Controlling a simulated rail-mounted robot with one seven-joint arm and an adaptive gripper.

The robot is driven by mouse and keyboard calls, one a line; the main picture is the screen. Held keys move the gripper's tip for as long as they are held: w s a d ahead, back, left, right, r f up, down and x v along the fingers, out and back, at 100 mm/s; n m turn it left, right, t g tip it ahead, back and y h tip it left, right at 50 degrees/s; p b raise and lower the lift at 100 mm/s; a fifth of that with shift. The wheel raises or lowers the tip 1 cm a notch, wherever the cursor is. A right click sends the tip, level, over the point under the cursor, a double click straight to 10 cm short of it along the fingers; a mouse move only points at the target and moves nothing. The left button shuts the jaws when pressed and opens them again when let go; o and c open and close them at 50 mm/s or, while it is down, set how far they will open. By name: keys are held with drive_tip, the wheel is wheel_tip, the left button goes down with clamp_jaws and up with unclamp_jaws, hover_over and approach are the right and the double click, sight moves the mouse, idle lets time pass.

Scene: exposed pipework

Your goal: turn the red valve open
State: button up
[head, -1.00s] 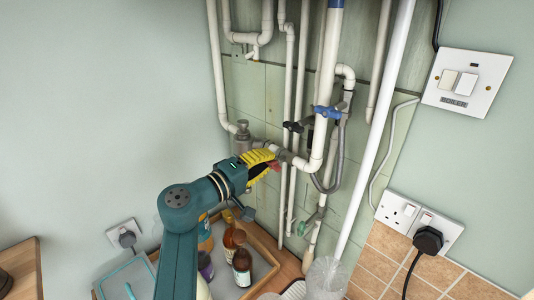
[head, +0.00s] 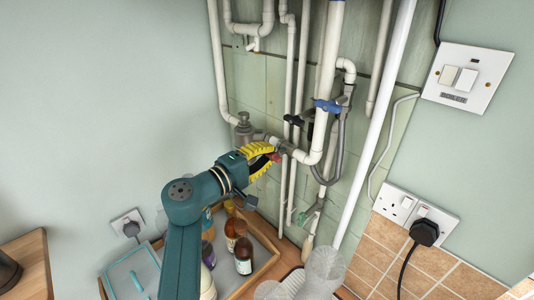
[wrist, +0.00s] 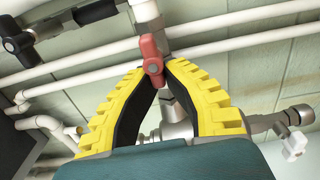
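The red valve handle (wrist: 152,62) is a short lever on a pipe fitting, in the middle of the wrist view near the top. In the head view only a bit of the red valve (head: 276,157) shows at my fingertips. My gripper (wrist: 156,72) has two yellow ribbed fingers with black inner pads. They lean in to form an inverted V, with their tips at either side of the red handle and close against it. In the head view my gripper (head: 272,154) reaches the pipework from the left. The exact contact at the fingertips is partly hidden.
A blue valve handle (head: 327,106) and a black one (head: 294,120) sit on nearby pipes. White vertical pipes (head: 318,130) stand close behind and right of my gripper. A wooden tray (head: 266,279) with bottles lies below. Sockets (head: 417,215) are on the right wall.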

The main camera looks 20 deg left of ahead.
drive_tip(key=o, duration=0.5)
drive_tip(key=shift+c, duration=0.2)
drive_tip(key=v, duration=1.2)
drive_tip(key=shift+f, duration=0.1)
